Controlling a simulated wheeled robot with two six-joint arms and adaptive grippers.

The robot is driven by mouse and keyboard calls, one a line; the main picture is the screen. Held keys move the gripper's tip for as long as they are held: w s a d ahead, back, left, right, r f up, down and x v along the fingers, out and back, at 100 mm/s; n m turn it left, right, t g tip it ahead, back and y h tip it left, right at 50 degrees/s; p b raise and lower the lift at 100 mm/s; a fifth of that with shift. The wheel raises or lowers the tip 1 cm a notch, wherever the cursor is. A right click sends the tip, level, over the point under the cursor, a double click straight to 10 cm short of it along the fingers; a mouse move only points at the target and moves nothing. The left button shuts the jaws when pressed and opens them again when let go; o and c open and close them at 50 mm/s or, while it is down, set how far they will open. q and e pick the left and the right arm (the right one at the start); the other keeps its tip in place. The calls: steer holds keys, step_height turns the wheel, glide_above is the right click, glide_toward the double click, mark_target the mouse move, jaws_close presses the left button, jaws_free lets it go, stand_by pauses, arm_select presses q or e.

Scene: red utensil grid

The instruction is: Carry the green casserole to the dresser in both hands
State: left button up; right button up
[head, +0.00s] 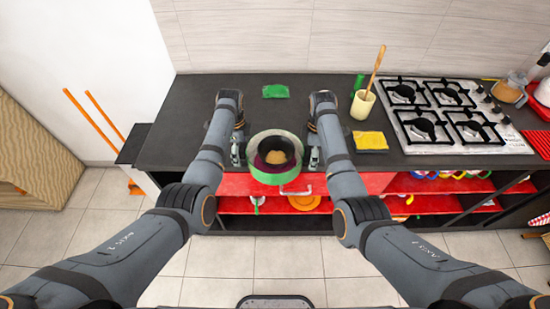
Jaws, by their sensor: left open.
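The green casserole (270,177) is at the front edge of the dark counter in the head view, between my two grippers. A dark bowl-like shape (284,143) with something tan shows inside its rim. My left gripper (238,153) is open at the casserole's left side. My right gripper (314,157) is at its right side, small in view, and its jaws cannot be made out. I cannot tell whether either gripper touches the casserole. No dresser can be identified for certain; a wooden piece of furniture (40,160) stands at the far left.
The counter (190,130) also holds a green cloth (275,91), a cream utensil pot (362,104), a yellow sponge-like block (370,140) and a gas hob (455,115) on the right. Red shelves with dishes lie below. Orange poles (95,115) stand left. The tiled floor (240,260) in front is clear.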

arm_select(q)
steer(key=shift+f, duration=0.2)
arm_select(e)
steer(key=shift+f, duration=0.25)
